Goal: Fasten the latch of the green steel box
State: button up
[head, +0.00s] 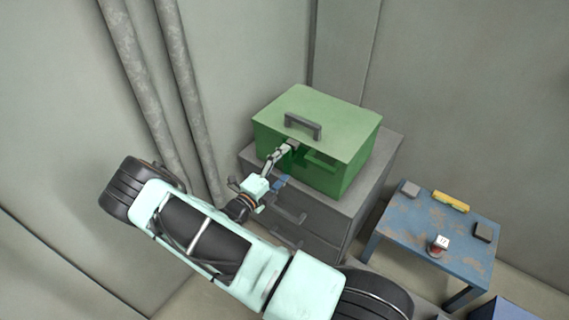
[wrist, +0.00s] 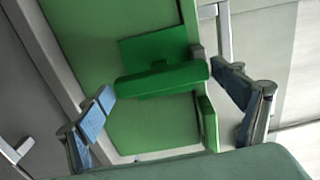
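The green steel box (head: 345,178) stands on a grey drawer cabinet, with its lid (head: 330,108) down and a dark grey handle (head: 303,125) on top. A small grey piece, possibly the latch, shows at the front edge of the lid (head: 292,143). A green bar (wrist: 162,82) stands out from the box front in the wrist view. My gripper (head: 278,168) is at the left part of the box front. In the wrist view my gripper (wrist: 166,94) is open, its blue-padded fingers wide apart on either side of the bar. Contact with the bar cannot be told.
The grey cabinet (head: 318,217) has drawer handles below the box, close to my arm. A worn blue table (head: 408,228) at right holds a yellow object (head: 450,201), a red-and-white can (head: 438,245) and small dark blocks. Pipes (head: 165,95) run along the wall at left.

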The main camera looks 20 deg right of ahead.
jog(key=shift+o, duration=0.6)
jog(key=shift+a, duration=0.2)
jog(key=v, duration=1.1)
jog(key=shift+s+a, duration=0.2)
jog(key=shift+s, duration=0.05)
